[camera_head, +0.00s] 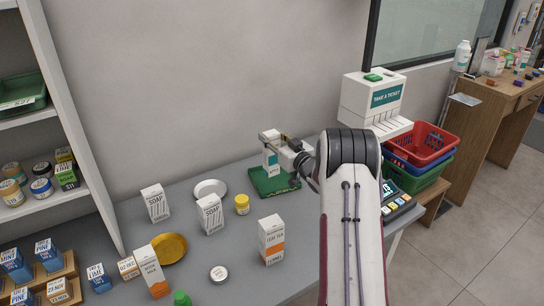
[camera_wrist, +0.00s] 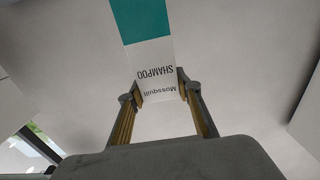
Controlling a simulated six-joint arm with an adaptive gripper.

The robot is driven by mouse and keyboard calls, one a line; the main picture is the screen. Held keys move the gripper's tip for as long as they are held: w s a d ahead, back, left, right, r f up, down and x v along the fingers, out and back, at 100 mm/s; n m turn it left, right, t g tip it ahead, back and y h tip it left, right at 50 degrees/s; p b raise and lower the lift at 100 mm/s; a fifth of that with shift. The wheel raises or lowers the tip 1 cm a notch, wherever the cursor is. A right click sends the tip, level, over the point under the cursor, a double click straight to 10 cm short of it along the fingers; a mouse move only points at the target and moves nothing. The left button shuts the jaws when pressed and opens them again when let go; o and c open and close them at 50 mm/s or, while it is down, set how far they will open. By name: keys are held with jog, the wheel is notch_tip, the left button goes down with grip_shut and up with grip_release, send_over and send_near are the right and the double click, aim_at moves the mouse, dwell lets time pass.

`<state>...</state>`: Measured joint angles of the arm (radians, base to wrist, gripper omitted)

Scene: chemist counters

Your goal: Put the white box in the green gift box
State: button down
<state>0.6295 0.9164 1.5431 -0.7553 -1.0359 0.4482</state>
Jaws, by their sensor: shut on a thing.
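My gripper (camera_head: 282,146) is shut on a white box (camera_head: 270,163) with a teal part, at the back of the counter. The green gift box (camera_head: 283,187) is open and low on the counter. The white box is upright over its left part. Whether its lower end touches the green box's floor I cannot tell. My gripper hides part of the green box's right side.
A yellow-lidded jar (camera_head: 242,204), a white dish (camera_head: 210,189) and a white soap box (camera_head: 209,214) stand to the left. A white-orange tea box (camera_head: 271,240) stands in front. A ticket dispenser (camera_head: 372,101) and stacked baskets (camera_head: 423,145) are to the right.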

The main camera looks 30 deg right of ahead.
aim_at(275, 155)
jog(key=shift+f, duration=1.45)
jog(key=shift+f, duration=1.9)
jog(key=c, duration=1.4)
grip_release()
jog(key=shift+c, duration=0.2)
jog(key=shift+s, duration=1)
jog(key=s, duration=1)
